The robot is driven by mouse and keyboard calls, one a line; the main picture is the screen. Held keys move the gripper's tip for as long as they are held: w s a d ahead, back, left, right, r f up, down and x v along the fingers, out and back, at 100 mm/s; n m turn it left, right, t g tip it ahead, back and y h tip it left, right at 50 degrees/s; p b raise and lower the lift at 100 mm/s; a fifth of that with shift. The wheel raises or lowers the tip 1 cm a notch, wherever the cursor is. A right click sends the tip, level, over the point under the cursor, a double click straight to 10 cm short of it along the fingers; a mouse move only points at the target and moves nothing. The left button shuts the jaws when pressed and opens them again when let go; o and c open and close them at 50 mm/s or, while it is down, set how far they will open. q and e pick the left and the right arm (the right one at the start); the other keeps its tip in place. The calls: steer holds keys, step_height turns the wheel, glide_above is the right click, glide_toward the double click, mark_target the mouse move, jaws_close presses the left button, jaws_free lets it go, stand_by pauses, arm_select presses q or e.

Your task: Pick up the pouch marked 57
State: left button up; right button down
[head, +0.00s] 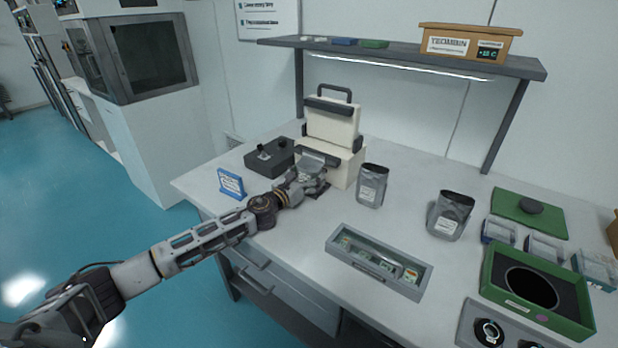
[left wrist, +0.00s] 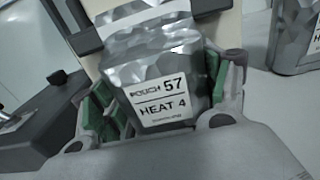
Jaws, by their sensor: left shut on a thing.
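The silver pouch marked 57 (left wrist: 150,65) fills the middle of the left wrist view, with a white label reading "POUCH 57, HEAT 4". My left gripper (left wrist: 160,105) is shut on it, with green-padded fingers on both sides of the pouch. In the head view my left gripper (head: 310,182) is at the front of the cream sealer-like machine (head: 333,120), and the pouch is largely hidden by the gripper there. I cannot tell whether the pouch touches the table. My right gripper is not in view.
Two more silver pouches stand right of the gripper, one close by (head: 372,186) and one farther right (head: 450,215). A dark box (head: 270,157) and a blue sign (head: 231,183) stand left. A grey tray (head: 411,292) lies in front, and a shelf (head: 400,58) hangs behind.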

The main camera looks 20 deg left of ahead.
arm_select(q)
steer(key=shift+r, duration=0.65)
step_height(320, 180, up, 17)
steer(key=p, duration=0.6)
steer(key=shift+f, duration=0.2)
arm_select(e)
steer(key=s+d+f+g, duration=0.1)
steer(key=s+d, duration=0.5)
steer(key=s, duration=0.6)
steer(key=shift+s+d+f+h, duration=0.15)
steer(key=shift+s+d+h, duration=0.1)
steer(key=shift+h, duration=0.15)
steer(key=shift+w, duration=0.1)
arm_select(q)
steer(key=shift+d+f, duration=0.1)
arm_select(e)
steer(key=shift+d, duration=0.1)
